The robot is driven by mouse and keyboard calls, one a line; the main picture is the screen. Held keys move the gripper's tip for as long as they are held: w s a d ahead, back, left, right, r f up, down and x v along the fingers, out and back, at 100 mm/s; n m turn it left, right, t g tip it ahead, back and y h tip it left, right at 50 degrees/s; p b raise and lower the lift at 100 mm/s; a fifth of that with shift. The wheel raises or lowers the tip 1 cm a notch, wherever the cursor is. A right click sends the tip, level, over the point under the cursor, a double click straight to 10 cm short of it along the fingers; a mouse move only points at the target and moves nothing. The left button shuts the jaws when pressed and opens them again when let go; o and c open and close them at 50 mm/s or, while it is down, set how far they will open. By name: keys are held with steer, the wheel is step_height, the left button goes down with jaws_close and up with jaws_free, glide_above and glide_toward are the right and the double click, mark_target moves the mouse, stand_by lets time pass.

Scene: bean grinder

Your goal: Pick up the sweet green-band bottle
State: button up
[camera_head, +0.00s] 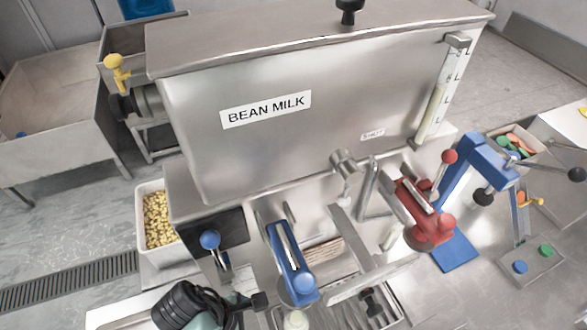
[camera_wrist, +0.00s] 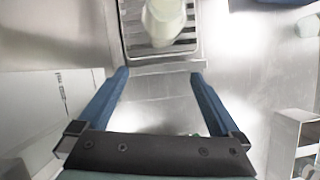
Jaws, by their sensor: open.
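A pale cream bottle (camera_wrist: 163,18) stands on a slotted metal grate at the top of the wrist view, partly cut off by the frame edge. No green band shows clearly on it, so I cannot tell if it is the sweet one. A pale rounded top, likely the same bottle (camera_head: 296,321), shows at the bottom edge of the head view. My gripper (camera_wrist: 158,74) is open and empty, its two blue fingers apart and pointing toward the bottle, with a gap before it. In the head view my gripper is partly visible at the bottom left.
A large steel tank labelled BEAN MILK (camera_head: 266,108) fills the middle. A blue-handled lever (camera_head: 292,265) rises close to the bottle. A red press (camera_head: 425,212) stands on the right, beside a blue stand (camera_head: 455,252). A bin of beans (camera_head: 158,220) is at the left.

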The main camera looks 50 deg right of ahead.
mark_target(288, 323)
steer(key=s+d+p, duration=0.1)
steer(key=s+d, duration=0.2)
steer(key=d, duration=0.1)
steer(key=shift+s+p, duration=0.3)
steer(key=shift+s+d+r+p, duration=0.15)
steer(key=shift+s+d+p, duration=0.15)
steer(key=shift+s+d, duration=0.1)
steer(key=x, duration=0.4)
steer(key=shift+w+a+f, duration=0.15)
steer(key=shift+f, duration=0.45)
jaws_close()
